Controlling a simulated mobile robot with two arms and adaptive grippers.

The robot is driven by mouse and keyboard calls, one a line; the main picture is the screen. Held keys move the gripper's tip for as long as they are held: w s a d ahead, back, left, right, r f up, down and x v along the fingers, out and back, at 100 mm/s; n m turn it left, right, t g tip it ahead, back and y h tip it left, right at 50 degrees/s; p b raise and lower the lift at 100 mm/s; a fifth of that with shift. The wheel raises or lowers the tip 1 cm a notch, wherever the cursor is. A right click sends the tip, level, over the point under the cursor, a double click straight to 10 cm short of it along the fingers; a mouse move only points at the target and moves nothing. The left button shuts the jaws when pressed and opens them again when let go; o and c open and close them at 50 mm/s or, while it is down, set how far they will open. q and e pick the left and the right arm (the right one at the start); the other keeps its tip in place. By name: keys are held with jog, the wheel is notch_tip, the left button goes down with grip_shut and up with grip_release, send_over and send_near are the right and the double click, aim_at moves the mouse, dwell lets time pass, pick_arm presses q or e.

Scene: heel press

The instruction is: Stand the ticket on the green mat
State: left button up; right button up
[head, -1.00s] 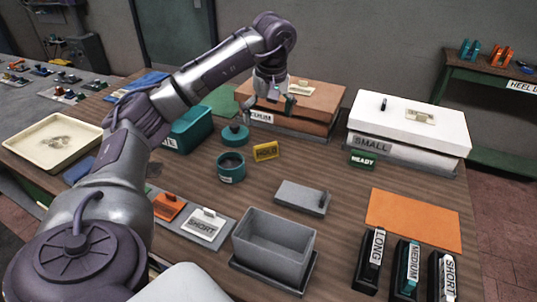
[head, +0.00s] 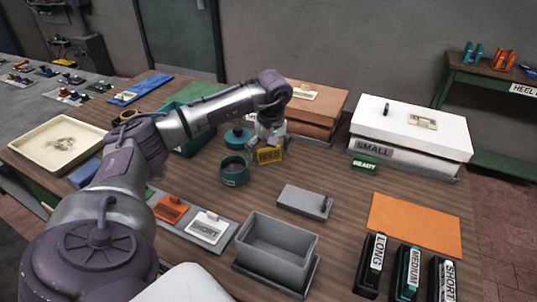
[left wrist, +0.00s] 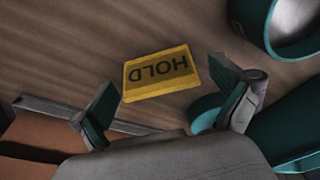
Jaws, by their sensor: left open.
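The yellow ticket marked HOLD (head: 269,155) stands on the wooden table, beside a round teal pot. My left gripper (head: 272,138) is just above and behind it, pointing down. In the left wrist view the ticket (left wrist: 160,73) lies just beyond the two spread fingers (left wrist: 170,93), about midway between them, with nothing held. A green mat (head: 200,91) shows partly at the back left, behind my arm and a teal bin. My right gripper is out of view.
A brown box (head: 320,104) and white SMALL box (head: 410,130) stand behind. A green READY sign (head: 365,164) is to the right. A grey plate (head: 303,201) lies in front.

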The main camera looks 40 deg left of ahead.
pick_arm(q)
jog(key=c, duration=0.9)
jog(key=shift+o, duration=0.2)
jog(key=shift+r, duration=0.1)
